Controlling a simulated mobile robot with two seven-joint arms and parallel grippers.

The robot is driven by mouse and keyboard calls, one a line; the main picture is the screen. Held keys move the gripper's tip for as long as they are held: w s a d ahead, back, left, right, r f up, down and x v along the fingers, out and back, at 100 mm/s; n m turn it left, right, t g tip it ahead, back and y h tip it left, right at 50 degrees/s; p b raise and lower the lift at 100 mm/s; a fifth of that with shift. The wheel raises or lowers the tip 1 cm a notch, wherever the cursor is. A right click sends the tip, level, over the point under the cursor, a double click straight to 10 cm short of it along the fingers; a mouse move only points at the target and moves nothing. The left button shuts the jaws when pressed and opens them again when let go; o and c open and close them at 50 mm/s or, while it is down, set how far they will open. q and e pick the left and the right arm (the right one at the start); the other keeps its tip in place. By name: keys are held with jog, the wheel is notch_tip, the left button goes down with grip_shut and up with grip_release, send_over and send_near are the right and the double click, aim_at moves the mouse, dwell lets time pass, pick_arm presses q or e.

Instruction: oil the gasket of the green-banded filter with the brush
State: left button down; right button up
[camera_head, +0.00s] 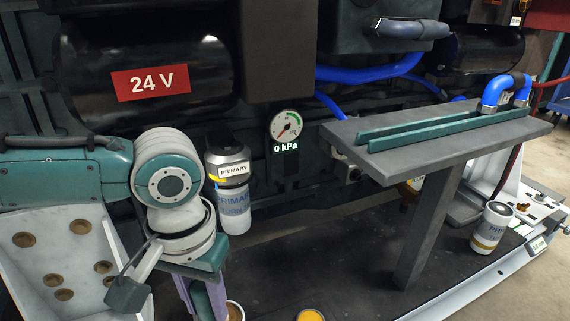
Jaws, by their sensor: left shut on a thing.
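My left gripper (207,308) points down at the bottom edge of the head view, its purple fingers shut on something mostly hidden. I cannot tell whether it is the brush. A round white-rimmed thing (236,312) with a brownish inside shows just right of the fingers, cut off by the frame edge. I cannot make out a green band on any filter here. A white filter (235,209) hangs upright under the head labelled PRIMARY. Another white filter (491,229) with a yellowish band stands upright at the right. My right gripper is not in view.
A grey stand (440,148) with teal rails rises at the right. A yellow-orange round thing (310,315) is cut off at the bottom edge. A gauge (285,126) reads 0 kPa. A white panel with holes (62,260) is at lower left. The dark deck's middle is mostly clear.

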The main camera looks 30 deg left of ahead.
pick_arm(q)
jog(key=shift+w+f, duration=0.2)
jog(key=shift+w, duration=0.2)
jog(key=shift+w+d+r+b, duration=0.1)
jog(key=shift+w+d+b, duration=0.2)
jog(key=shift+w, duration=0.45)
jog(key=shift+w+d+b, duration=0.15)
jog(key=shift+w+b, duration=0.15)
jog(key=shift+w, duration=0.25)
jog(key=shift+w+r, duration=0.15)
jog(key=shift+r, duration=0.05)
notch_tip(320, 180, up, 7)
jog(key=p, duration=0.9)
